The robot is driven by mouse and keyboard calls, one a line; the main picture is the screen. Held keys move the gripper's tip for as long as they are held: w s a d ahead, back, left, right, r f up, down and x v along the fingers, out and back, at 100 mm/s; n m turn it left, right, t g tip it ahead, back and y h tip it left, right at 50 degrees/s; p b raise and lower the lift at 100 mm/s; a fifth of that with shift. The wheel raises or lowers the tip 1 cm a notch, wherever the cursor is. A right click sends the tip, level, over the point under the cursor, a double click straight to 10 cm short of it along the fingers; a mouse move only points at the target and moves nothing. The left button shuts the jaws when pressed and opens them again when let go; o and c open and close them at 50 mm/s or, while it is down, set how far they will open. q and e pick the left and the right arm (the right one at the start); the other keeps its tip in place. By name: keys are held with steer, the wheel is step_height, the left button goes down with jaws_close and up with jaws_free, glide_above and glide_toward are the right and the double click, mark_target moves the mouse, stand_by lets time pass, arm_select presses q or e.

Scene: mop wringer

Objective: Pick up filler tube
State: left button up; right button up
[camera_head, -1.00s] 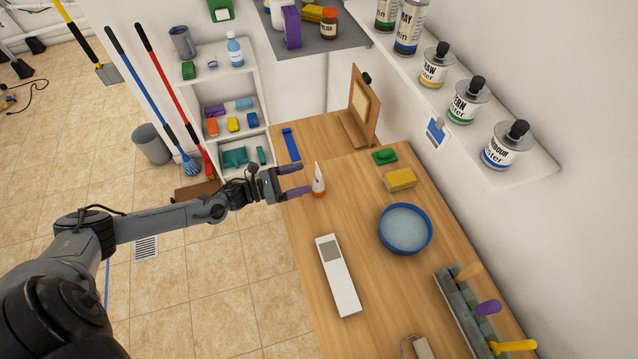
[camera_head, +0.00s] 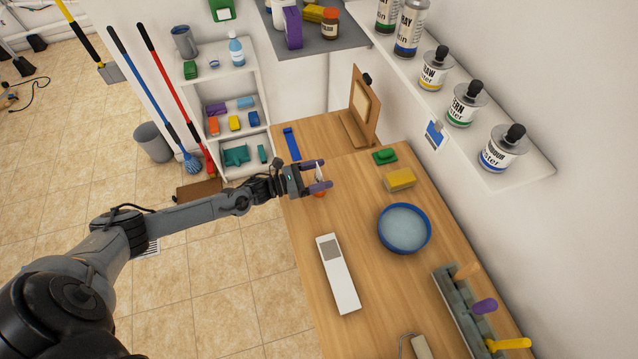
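The filler tube (camera_head: 319,176) is a white tube with an orange cap at its base, standing upright on the wooden table (camera_head: 290,223) near its left edge. My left gripper (camera_head: 316,174) is at the tube, with its two purple fingers apart, one on the far side and one on the near side. The near finger hides part of the tube's lower half. I see no clear contact between the fingers and the tube. My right gripper is not in view.
A blue bowl (camera_head: 405,249), a yellow sponge (camera_head: 400,179) and a green pad (camera_head: 385,156) lie to the right of the tube. A white long box (camera_head: 345,294) lies nearer. A blue strip (camera_head: 291,144) and a wooden frame (camera_head: 363,105) are behind.

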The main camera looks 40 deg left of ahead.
arm_select(q)
jaws_close()
steer(key=shift+r, duration=0.2)
steer(key=shift+r, duration=0.5)
step_height(320, 180, up, 3)
steer(key=shift+f, duration=0.2)
steer(key=s+d+r+b, duration=0.1)
steer(key=s+d+r, duration=0.1)
steer(key=d+r, duration=0.5)
steer(key=d, duration=0.4)
steer(key=shift+s+d+b, duration=0.2)
steer(key=shift+s+b, duration=0.1)
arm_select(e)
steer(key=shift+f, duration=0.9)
arm_select(q)
steer(key=shift+r, duration=0.1)
steer(key=shift+c, duration=2.1)
jaws_free()
steer(key=c, duration=0.4)
